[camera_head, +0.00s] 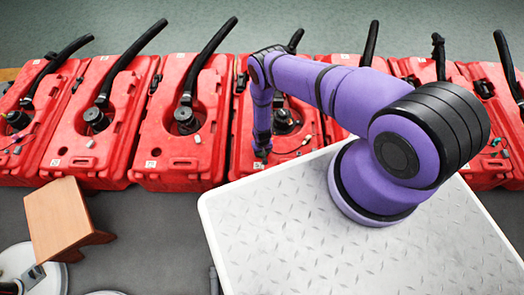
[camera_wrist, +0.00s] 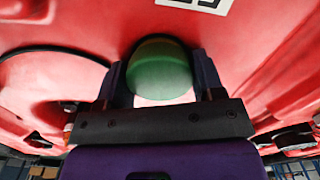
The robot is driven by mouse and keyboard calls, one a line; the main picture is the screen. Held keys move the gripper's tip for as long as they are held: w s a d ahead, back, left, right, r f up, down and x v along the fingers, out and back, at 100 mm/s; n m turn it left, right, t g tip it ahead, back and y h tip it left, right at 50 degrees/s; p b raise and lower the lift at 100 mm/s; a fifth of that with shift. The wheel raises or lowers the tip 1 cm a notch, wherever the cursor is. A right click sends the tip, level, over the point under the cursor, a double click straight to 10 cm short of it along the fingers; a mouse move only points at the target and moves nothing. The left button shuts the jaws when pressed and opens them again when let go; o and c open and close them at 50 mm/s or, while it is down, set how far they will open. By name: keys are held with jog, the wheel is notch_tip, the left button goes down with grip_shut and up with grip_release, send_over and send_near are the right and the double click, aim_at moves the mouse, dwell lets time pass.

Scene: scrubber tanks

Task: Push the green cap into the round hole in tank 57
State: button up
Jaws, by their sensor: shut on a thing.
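My gripper (camera_wrist: 160,78) is shut on the green cap (camera_wrist: 160,70), with one dark finger on each side of it. The cap is up against or very close to the red face of a tank (camera_wrist: 60,25). A dark curved edge shows along the cap's far side; the cap covers what lies behind it, so I cannot tell how far it is in a hole. A white label (camera_wrist: 195,3) is cut off at the top, its number unreadable. In the head view my gripper (camera_head: 262,152) points down at the front of a red tank (camera_head: 240,152); the cap is hidden there.
Several similar red tanks (camera_head: 180,150) with black hoses (camera_head: 212,55) stand in a row on both sides. A white tread-plate platform (camera_head: 290,235) is in front, under my arm. A brown wooden stool (camera_head: 65,215) stands at lower left. Grey floor is free between.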

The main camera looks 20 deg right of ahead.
jog(key=o, duration=1)
jog(key=shift+o, duration=0.7)
jog(key=shift+a, duration=0.1)
jog(key=shift+r, duration=0.1)
jog(key=shift+r, duration=3.4)
